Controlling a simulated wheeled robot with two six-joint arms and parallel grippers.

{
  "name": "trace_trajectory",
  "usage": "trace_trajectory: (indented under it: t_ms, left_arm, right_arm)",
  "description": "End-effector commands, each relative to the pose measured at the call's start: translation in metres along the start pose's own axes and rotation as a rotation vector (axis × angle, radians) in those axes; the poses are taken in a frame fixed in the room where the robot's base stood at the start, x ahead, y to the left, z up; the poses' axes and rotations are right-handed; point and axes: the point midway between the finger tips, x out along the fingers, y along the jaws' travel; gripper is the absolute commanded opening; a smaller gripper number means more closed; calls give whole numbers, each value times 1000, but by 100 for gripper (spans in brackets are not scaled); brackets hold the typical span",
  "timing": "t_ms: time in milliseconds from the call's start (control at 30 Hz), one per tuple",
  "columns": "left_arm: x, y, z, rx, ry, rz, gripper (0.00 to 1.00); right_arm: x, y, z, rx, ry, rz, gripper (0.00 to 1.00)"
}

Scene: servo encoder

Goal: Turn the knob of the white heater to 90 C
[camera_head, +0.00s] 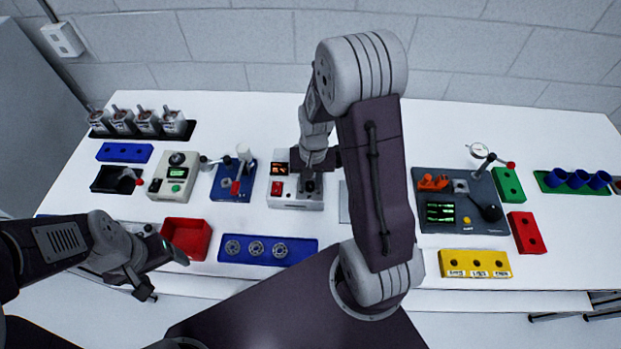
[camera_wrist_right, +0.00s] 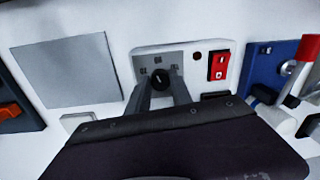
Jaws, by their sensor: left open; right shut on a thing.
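The white heater (camera_head: 284,203) stands near the middle of the table, with a red switch (camera_head: 277,187) and a small orange-lit display (camera_head: 280,169). Its black knob (camera_wrist_right: 160,78) shows in the right wrist view, with a light pointer line and small marks around it that are too small to read. My right gripper (camera_head: 311,184) comes down from above and is shut on the knob, one finger on each side (camera_wrist_right: 161,90). The display is not readable. My left gripper (camera_head: 167,277) is open and empty at the table's front left edge.
A blue device with a red lever (camera_head: 232,183) stands close left of the heater. A grey flat plate (camera_wrist_right: 68,68) lies on the heater's other side. A blue tray with metal rings (camera_head: 268,250) and a red bin (camera_head: 187,237) lie in front.

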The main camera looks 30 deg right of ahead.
Motion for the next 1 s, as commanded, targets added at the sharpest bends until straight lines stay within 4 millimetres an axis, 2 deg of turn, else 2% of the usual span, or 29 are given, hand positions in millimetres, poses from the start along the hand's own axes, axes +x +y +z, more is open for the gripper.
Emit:
trace_trajectory:
  t_ms: [400,1000]
  left_arm:
    - [-15,0,-2,0,0,0,75]
    - [-17,0,-2,0,0,0,75]
  right_arm:
    - [-2,-1,-1,248,15,-2,0]
    - [-1,-1,-2,317,20,-2,0]
